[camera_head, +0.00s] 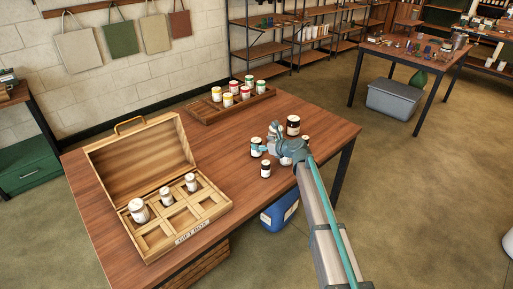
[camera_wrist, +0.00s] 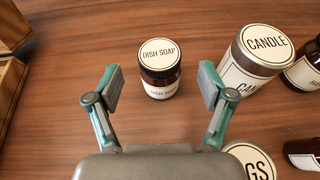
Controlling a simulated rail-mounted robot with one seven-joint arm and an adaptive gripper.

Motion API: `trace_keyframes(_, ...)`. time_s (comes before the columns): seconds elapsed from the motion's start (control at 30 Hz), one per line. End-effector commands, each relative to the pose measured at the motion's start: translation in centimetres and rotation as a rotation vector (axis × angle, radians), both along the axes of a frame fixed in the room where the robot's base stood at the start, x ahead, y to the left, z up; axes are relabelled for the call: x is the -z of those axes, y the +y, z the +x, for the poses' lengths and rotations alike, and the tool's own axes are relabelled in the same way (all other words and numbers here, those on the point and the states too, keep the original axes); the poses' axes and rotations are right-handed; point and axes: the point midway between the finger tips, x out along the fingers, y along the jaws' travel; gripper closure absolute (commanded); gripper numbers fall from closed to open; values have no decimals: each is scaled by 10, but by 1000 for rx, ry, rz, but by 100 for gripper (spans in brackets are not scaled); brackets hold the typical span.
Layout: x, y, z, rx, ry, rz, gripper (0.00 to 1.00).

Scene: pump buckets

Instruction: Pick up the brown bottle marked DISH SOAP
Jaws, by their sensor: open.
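The brown bottle marked DISH SOAP (camera_wrist: 160,70) stands upright on the wooden table in the wrist view, its round white lid label facing up. It appears to be the small dark bottle (camera_head: 265,169) just in front of my gripper in the head view. My gripper (camera_wrist: 160,86) is open and empty. Its two fingers stand apart, to the left and right of the bottle's near side in the wrist picture. I see no finger touching the bottle.
A CANDLE tin (camera_wrist: 262,55) stands close beyond the right finger, with more jars at the right edge. An open wooden gift box (camera_head: 180,217) with several jars sits at the table's left. A wooden tray (camera_head: 207,117) of jars lies at the back.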

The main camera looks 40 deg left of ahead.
Motion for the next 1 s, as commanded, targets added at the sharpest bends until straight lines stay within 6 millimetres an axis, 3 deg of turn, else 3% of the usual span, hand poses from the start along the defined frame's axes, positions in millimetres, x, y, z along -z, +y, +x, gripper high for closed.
trace_keyframes(0.3, 10, 40, 7, -2, 0, 0, 19)
trace_keyframes(0.6, 14, 44, 7, 0, -1, 0, 19)
trace_keyframes(1.0, 14, 44, 7, 0, -1, 0, 84)
